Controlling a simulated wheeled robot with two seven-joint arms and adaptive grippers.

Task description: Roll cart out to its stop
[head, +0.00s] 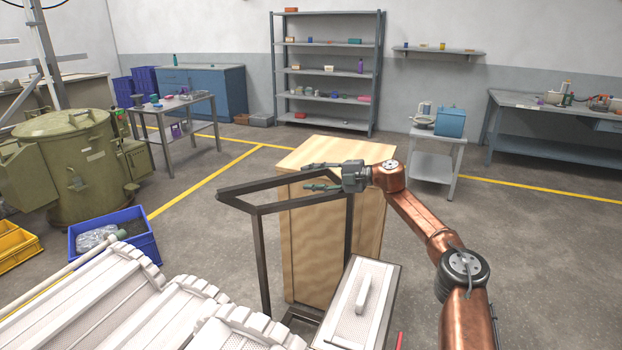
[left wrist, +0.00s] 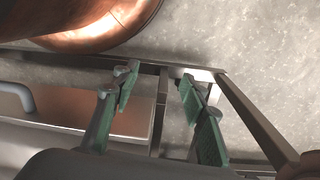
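A dark metal frame, which looks like the cart (head: 262,255), stands in front of a pale wooden box (head: 335,250) in the head view. It has a rectangular top rail and upright legs; its lower part is mostly hidden. My right gripper (head: 312,176) is open and empty, fingers pointing left, over or beside the frame's top rail; I cannot tell if it touches. My left gripper is out of the head view. In the left wrist view my left gripper (left wrist: 157,84) is open, its green pads apart, over metal frame bars (left wrist: 255,118). Contact there is unclear.
A white lidded case (head: 357,300) stands at bottom centre. A blue crate (head: 140,240) and green drum machine (head: 65,165) are at left. Grey floor is open to the right, with yellow floor lines (head: 205,182).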

